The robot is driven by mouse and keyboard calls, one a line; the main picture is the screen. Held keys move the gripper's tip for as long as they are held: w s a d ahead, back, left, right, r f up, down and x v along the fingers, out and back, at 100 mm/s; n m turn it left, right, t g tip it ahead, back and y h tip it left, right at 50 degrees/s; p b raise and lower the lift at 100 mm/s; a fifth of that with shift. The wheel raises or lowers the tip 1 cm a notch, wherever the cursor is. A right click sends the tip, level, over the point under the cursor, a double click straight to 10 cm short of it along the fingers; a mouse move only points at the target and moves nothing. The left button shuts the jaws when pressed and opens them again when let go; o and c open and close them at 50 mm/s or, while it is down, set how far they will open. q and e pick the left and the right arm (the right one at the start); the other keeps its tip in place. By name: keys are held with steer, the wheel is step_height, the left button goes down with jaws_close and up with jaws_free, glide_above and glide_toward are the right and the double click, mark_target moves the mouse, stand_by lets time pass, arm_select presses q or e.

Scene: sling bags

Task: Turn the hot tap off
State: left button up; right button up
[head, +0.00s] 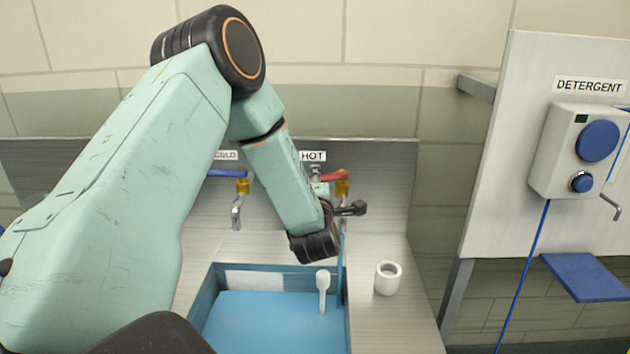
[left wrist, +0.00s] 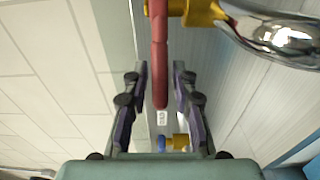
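The hot tap has a red lever (head: 334,177) and a brass body (head: 342,189), below the HOT label (head: 313,156). A blue stream of water (head: 341,262) runs down from it into the sink. My left gripper (left wrist: 159,70) is open. In the left wrist view, the red lever (left wrist: 159,45) reaches between its two fingers, with a gap on each side. The brass body (left wrist: 203,13) and chrome spout (left wrist: 285,36) lie beyond the fingertips at upper right. In the head view, my left arm partly hides the tap and its spout. My right gripper is not in view.
The cold tap with its blue lever (head: 226,173) is left of my forearm. A blue sink (head: 350,330) lies below, with a white standing object (head: 323,290) in it. A white cup (head: 388,278) stands on the counter's right. A detergent dispenser (head: 555,150) hangs far right.

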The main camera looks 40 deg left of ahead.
arm_select(q)
steer(key=shift+w+f, duration=0.1)
steer(key=shift+w, duration=0.1)
steer(key=shift+c, duration=1.3)
steer(key=shift+s, duration=0.25)
jaws_close()
steer(key=shift+a, duration=0.1)
